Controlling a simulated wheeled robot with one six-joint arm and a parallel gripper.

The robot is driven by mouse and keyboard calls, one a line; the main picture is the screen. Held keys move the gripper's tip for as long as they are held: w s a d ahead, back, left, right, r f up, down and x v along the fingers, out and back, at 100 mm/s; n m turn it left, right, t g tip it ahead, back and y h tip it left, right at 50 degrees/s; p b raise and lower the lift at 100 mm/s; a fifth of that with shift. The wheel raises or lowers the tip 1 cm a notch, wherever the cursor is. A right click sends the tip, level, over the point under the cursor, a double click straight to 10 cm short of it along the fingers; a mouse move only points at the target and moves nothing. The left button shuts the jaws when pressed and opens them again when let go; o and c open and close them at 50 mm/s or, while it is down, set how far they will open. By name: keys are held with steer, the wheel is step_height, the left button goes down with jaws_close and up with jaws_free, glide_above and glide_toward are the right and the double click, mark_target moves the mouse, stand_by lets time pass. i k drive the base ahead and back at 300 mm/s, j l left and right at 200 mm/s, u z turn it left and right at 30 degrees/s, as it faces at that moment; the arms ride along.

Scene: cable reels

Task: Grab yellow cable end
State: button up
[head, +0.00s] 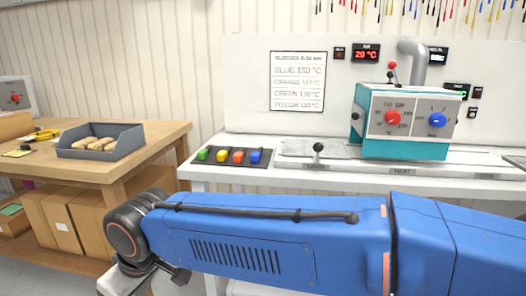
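Several thin coloured cables hang in a row at the top right, cut off by the picture's upper edge. Some look yellow, such as a yellow cable end (491,10); they are small and only their lower parts show. My blue arm stretches across the lower front of the picture, far below the cables. Its dark wrist joint is at the lower left. The fingers of my gripper do not show; the wrist runs out of the picture at the bottom.
A sign (297,81) hangs behind. At left, a wooden bench (160,139) carries a grey tray (75,150); cardboard boxes (62,222) stand below.

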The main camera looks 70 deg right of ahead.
mark_target(221, 156)
steer(key=l+z, duration=0.15)
steer(key=z, duration=1.4)
